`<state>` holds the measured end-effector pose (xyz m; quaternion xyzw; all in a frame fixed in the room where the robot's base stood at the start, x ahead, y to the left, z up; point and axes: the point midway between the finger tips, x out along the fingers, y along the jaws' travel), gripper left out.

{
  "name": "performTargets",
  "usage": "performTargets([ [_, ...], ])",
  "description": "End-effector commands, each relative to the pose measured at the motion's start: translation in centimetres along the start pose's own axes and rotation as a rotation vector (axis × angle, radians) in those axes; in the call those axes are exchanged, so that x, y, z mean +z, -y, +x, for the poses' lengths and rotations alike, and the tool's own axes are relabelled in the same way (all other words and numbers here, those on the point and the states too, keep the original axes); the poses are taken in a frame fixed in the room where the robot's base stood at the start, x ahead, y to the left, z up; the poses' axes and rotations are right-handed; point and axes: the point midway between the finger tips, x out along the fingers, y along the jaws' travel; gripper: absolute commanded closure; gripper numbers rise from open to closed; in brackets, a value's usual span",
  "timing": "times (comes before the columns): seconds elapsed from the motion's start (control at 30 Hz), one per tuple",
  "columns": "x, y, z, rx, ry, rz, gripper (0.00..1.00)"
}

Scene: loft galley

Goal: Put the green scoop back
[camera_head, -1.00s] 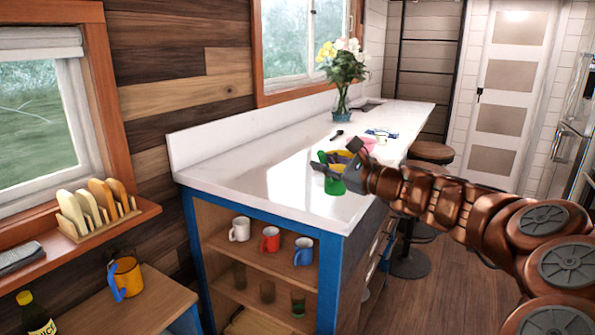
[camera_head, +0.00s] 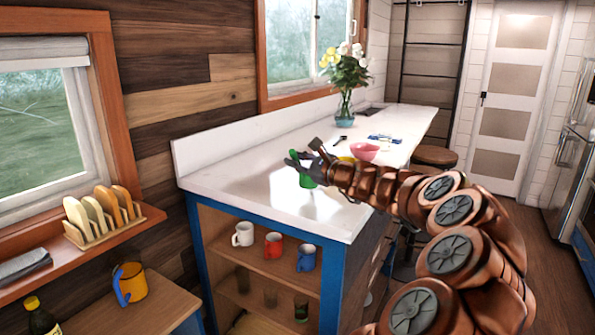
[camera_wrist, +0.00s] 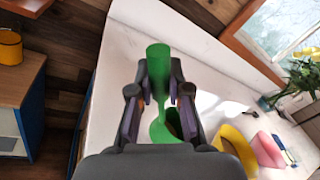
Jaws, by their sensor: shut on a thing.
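The green scoop (camera_wrist: 158,60) is between the two fingers of my gripper (camera_wrist: 158,92) in the wrist view, its handle pointing up and its rounded part lower down near the palm. In the head view my gripper (camera_head: 299,159) is over the near part of the white counter, and a bit of the green scoop (camera_head: 307,181) shows just below the fingers. The gripper is shut on the scoop.
Coloured mugs (camera_head: 273,244) stand on the shelf below. A window ledge with a rack (camera_head: 92,230) is at left. The counter's left part is clear.

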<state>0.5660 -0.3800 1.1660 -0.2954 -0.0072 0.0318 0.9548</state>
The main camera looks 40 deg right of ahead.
Motion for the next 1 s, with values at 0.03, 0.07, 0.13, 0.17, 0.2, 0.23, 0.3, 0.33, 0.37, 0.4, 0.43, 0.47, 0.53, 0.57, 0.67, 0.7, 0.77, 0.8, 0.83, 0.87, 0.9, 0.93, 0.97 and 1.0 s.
performTargets([
  [0.03,-0.3,-0.1,0.4,0.002,0.0,0.002,1.0],
  [0.07,-0.7,-0.4,0.2,0.002,-0.001,0.004,1.0],
  [0.13,-1.4,-0.9,0.2,0.001,0.0,0.004,1.0],
  [0.17,-1.7,-1.1,0.2,0.0,0.0,0.004,1.0],
  [0.2,-2.1,-1.4,0.2,0.0,0.001,0.004,1.0],
  [0.23,-2.3,-1.6,0.2,0.001,0.001,0.004,1.0],
  [0.3,-2.7,-1.9,0.2,0.001,0.001,0.002,1.0],
  [0.33,-2.8,-2.0,0.2,0.002,0.001,0.002,1.0],
  [0.37,-2.8,-2.0,0.2,0.001,0.001,0.001,1.0],
  [0.4,-2.9,-2.0,0.2,0.001,0.001,0.001,1.0],
  [0.43,-2.9,-2.0,0.2,0.001,0.001,0.0,1.0],
  [0.47,-2.9,-2.0,0.2,0.001,0.001,0.0,1.0],
  [0.53,-2.9,-2.0,0.2,0.0,0.001,0.0,1.0],
  [0.57,-2.9,-2.0,0.2,0.0,0.001,0.0,1.0],
  [0.67,-3.0,-2.0,0.2,0.0,0.001,0.0,1.0],
  [0.7,-3.1,-2.1,0.2,0.0,0.001,0.0,1.0],
  [0.77,-3.2,-2.2,0.2,0.0,0.001,0.0,1.0],
  [0.8,-3.2,-2.2,0.2,0.0,0.001,0.0,0.81],
  [0.83,-3.2,-2.1,0.2,0.0,0.001,0.0,0.78],
  [0.87,-3.2,-2.1,0.2,0.0,0.001,0.0,0.75],
  [0.9,-3.2,-2.1,0.2,0.0,0.001,0.0,0.71],
  [0.93,-3.2,-2.1,0.2,0.0,0.001,0.0,0.67],
  [0.97,-3.2,-2.1,0.2,0.0,0.001,0.0,0.64],
  [1.0,-3.2,-2.1,0.2,0.0,0.001,0.0,0.6],
])
